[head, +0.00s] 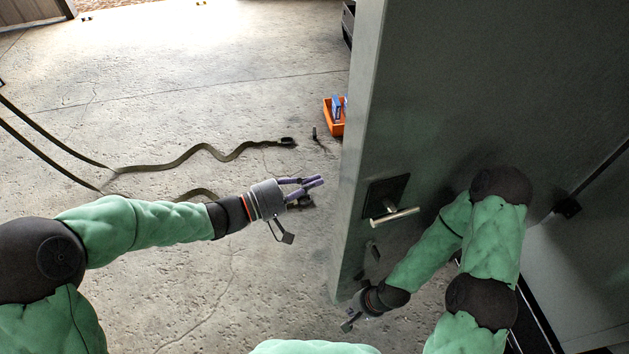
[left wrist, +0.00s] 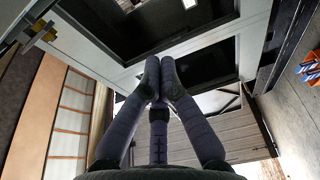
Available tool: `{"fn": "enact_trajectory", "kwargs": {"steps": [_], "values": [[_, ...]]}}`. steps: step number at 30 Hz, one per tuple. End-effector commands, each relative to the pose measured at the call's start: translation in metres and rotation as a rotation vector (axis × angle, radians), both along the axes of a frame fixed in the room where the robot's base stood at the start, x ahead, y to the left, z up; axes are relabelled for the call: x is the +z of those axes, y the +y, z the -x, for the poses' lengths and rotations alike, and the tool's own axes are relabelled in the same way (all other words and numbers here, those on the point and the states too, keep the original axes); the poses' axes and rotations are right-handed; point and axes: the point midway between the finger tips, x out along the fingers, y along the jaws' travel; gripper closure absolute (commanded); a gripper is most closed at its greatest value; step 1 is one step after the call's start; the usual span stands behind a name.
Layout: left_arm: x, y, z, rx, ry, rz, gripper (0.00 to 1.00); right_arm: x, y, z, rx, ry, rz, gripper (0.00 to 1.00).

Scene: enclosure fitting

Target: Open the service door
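The grey service door (head: 470,90) fills the upper right of the head view. Its free edge faces left with open floor beside it, so it looks ajar; its hinge side is not clear. A lever handle (head: 395,215) on a dark plate sits near that edge. My left gripper (head: 314,182) is left of the door edge, apart from the handle. In the left wrist view its fingers (left wrist: 159,78) meet at the tips with nothing between them. My right gripper (head: 350,318) is low by the door's bottom corner, below the handle; its fingers are too small to read.
An orange bin (head: 335,116) with blue items stands on the floor beyond the door edge. A dark strap (head: 190,158) lies across the concrete at left. A pale panel (head: 590,260) stands at the right. Floor left of the door is mostly clear.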

Motion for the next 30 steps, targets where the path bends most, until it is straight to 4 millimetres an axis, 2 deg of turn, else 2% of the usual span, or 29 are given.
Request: {"fn": "enact_trajectory", "kwargs": {"steps": [9,15,30], "values": [[0.0,0.038,0.021,0.004,0.0,-0.001,1.0,0.0,0.0,0.0,0.0,0.0,0.0,1.0],[0.0,0.056,0.031,0.002,0.0,-0.001,1.0,0.0,0.0,0.0,0.0,0.0,0.0,1.0],[0.0,0.063,0.036,-0.001,-0.001,0.0,1.0,0.0,0.0,0.0,0.0,0.001,0.0,1.0]]}}
